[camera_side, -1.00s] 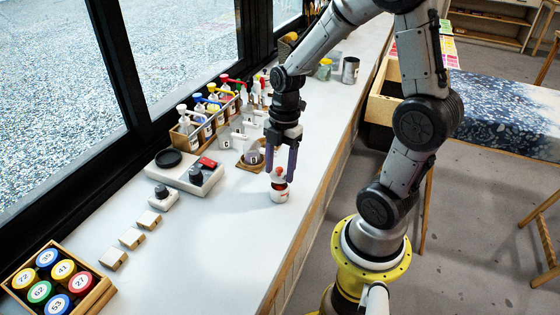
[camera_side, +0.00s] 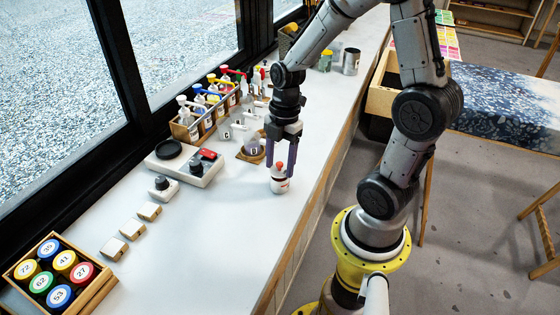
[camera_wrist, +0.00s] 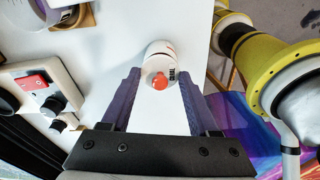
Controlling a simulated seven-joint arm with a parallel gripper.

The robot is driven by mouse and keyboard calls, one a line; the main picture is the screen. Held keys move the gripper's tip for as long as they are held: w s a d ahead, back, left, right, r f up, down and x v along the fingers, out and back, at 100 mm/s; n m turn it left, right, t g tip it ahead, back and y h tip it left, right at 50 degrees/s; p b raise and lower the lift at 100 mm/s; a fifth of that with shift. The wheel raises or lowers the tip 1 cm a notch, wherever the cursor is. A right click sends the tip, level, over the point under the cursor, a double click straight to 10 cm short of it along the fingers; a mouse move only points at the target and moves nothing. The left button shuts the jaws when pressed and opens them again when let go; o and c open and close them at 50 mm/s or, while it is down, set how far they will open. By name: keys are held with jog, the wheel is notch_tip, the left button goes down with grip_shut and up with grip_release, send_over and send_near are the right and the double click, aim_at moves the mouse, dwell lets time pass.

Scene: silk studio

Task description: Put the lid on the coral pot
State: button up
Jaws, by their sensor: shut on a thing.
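The pot (camera_side: 281,187) is small and white, upright on the counter with a little reddish marking on its side. It also shows in the wrist view (camera_wrist: 158,49), where its dark lettering is too small to read. The lid, with a round coral knob (camera_side: 279,166), is on or directly over the pot; I cannot tell whether it sits flush. The knob faces the wrist camera (camera_wrist: 160,82). My gripper (camera_side: 281,172), with purple fingers, points down, one finger on each side of the lid, shut on it. The fingers partly hide the lid's edges.
A grey device with a red switch (camera_side: 209,154) and several pale blocks (camera_side: 114,249) are left of the pot. A box of numbered lids (camera_side: 100,280) is front left. The counter around the pot's front is clear.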

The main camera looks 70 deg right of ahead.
jog(key=shift+f, duration=0.65)
jog(key=o, duration=1.4)
jog(key=shift+r, duration=0.15)
notch_tip(320, 180, up, 14)
jog(key=d, duration=0.1)
jog(key=shift+s+d+f, duration=0.25)
jog(key=shift+d, duration=0.05)
jog(key=shift+a, duration=0.1)
